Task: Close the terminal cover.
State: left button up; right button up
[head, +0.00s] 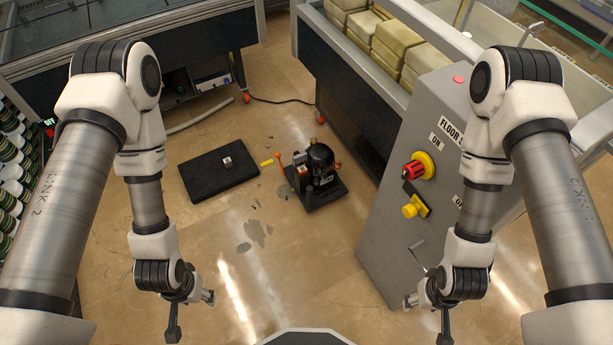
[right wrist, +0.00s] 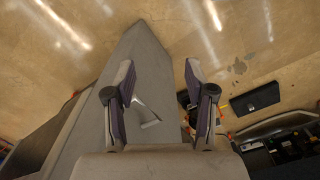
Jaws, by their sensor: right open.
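A small black vacuum pump (head: 320,160) stands on a dark base on the floor, with an orange-red upright part at its left side. Its terminal cover is too small to make out, so I cannot tell how far it is open. My left gripper (head: 190,316) hangs at the lower left, fingers spread and empty, well short of the pump. My right gripper (head: 427,318) hangs at the lower right, in front of the grey cabinet, also away from the pump. In the right wrist view my right gripper (right wrist: 158,72) is open with nothing between its fingers.
A grey control cabinet (head: 385,235) with red and yellow knobs stands right of the pump. A black mat (head: 200,180) bearing a small white block (head: 227,161) lies left of it. A conveyor (head: 345,85) with tan blocks is behind. The floor in front is clear.

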aim_at(298, 157)
jog(key=i+j+z, duration=0.3)
jog(key=j, duration=0.35)
jog(key=i+j+z, duration=0.15)
jog(key=i+j, duration=0.15)
jog(key=i+j+z, duration=0.15)
jog(key=j, duration=0.25)
jog(key=i+j+z, duration=0.15)
jog(key=j, duration=0.25)
jog(key=i+j+z, duration=0.15)
jog(key=j, duration=0.25)
jog(key=z, duration=0.45)
jog(key=k+l, duration=0.05)
